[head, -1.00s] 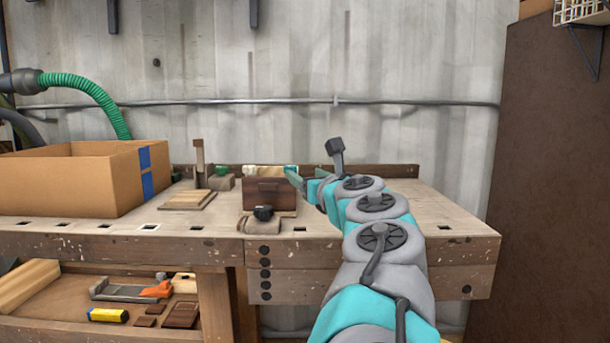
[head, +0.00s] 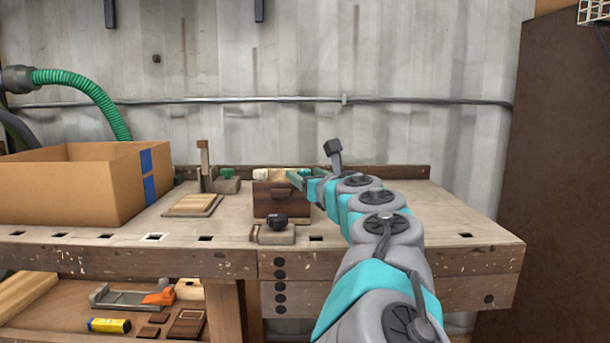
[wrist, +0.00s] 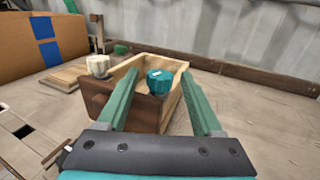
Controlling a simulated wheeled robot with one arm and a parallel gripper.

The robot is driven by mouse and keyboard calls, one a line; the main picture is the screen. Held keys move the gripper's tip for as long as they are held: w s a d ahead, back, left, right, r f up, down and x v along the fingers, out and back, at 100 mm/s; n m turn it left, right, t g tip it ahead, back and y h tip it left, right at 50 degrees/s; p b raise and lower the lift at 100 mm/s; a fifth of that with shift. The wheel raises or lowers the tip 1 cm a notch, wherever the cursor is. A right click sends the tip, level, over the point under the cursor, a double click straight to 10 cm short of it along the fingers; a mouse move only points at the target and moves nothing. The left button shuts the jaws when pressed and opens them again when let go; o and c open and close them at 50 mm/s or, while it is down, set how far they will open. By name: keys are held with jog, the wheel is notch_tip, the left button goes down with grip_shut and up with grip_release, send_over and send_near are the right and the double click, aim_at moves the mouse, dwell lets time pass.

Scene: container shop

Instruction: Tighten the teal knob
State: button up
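The teal knob (wrist: 160,81) shows in the wrist view on a wooden box-like fixture (wrist: 176,104) with a dark brown front plate (wrist: 134,110). My gripper (wrist: 164,82) is open, its two green fingers spread apart with the knob between and a little beyond their tips as pictured; I cannot tell whether they touch it. In the head view my gripper (head: 296,178) reaches over the fixture from the right, and the teal knob is hidden there or too small to tell. A cream knob (wrist: 99,66) stands left of the teal one in the wrist view.
A cardboard box (head: 75,190) with blue tape stands on the bench's left side. A black knob (head: 278,220) sits at the bench's front edge. A small wooden clamp stand (head: 204,165) is left of the fixture. The bench's right side (head: 450,215) is clear.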

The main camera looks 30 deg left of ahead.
grip_shut()
dwell(0.3)
